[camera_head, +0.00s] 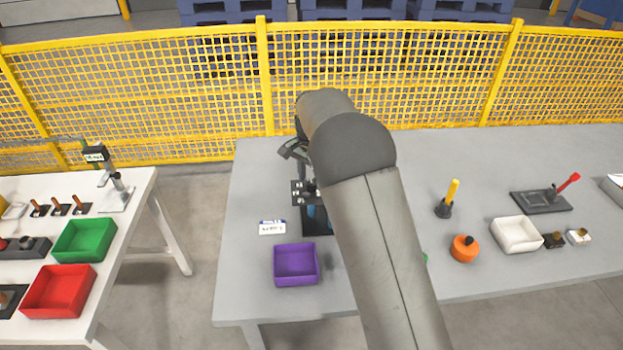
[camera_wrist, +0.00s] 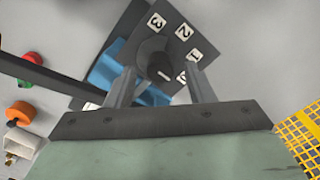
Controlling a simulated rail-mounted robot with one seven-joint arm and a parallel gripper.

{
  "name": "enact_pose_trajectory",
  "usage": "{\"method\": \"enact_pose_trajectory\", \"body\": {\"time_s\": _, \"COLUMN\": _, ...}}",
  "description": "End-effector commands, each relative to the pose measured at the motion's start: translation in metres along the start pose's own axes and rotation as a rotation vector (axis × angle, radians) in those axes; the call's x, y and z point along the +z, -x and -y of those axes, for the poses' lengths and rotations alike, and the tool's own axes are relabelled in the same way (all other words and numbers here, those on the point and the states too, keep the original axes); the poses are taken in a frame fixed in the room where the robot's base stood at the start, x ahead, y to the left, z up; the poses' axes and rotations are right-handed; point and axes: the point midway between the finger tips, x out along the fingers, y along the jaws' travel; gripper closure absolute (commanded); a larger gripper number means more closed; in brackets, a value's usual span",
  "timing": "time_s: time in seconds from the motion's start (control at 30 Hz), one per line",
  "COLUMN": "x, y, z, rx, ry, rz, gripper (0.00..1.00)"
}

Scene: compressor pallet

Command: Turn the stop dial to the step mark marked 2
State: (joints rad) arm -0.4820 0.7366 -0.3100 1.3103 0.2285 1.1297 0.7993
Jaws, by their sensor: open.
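The stop dial (camera_wrist: 152,58) is a dark round knob on a dark square plate (camera_wrist: 172,22) in the wrist view. White step marks 3, 2 (camera_wrist: 183,31) and 1 run along the plate's edge. Another mark beside my right-hand finger is partly hidden. A short white line on the knob faces the lower right, away from mark 2. My gripper (camera_wrist: 160,70) is open, with one finger on each side of the knob; I cannot tell whether they touch it. In the head view, my arm hides most of the dial's blue-bodied fixture (camera_head: 313,214).
A purple bin (camera_head: 296,265) and a white label card (camera_head: 272,227) stand near the fixture. To the right are a yellow-handled lever (camera_head: 450,195), an orange knob (camera_head: 464,248) and a white bin (camera_head: 516,235). A yellow mesh fence (camera_head: 400,75) runs behind the grey table.

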Motion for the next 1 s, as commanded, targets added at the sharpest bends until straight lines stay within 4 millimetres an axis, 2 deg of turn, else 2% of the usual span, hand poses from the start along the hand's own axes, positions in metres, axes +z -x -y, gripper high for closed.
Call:
{"method": "enact_pose_trajectory", "body": {"time_s": 0.17, "x": 0.0001, "y": -0.0111, "z": 0.0000, "rx": 0.000, "ry": 0.000, "rz": 0.000, "gripper": 0.51}}
{"method": "enact_pose_trajectory", "body": {"time_s": 0.43, "x": -0.0001, "y": -0.0123, "z": 0.0000, "rx": -0.001, "ry": 0.000, "rz": -0.001, "gripper": 0.51}}
{"method": "enact_pose_trajectory", "body": {"time_s": 0.6, "x": -0.0001, "y": -0.0121, "z": -0.0001, "rx": 0.000, "ry": 0.000, "rz": -0.001, "gripper": 0.96}}
{"method": "enact_pose_trajectory", "body": {"time_s": 1.0, "x": -0.0007, "y": -0.0119, "z": -0.0004, "rx": 0.000, "ry": 0.054, "rz": -0.001, "gripper": 0.96}}
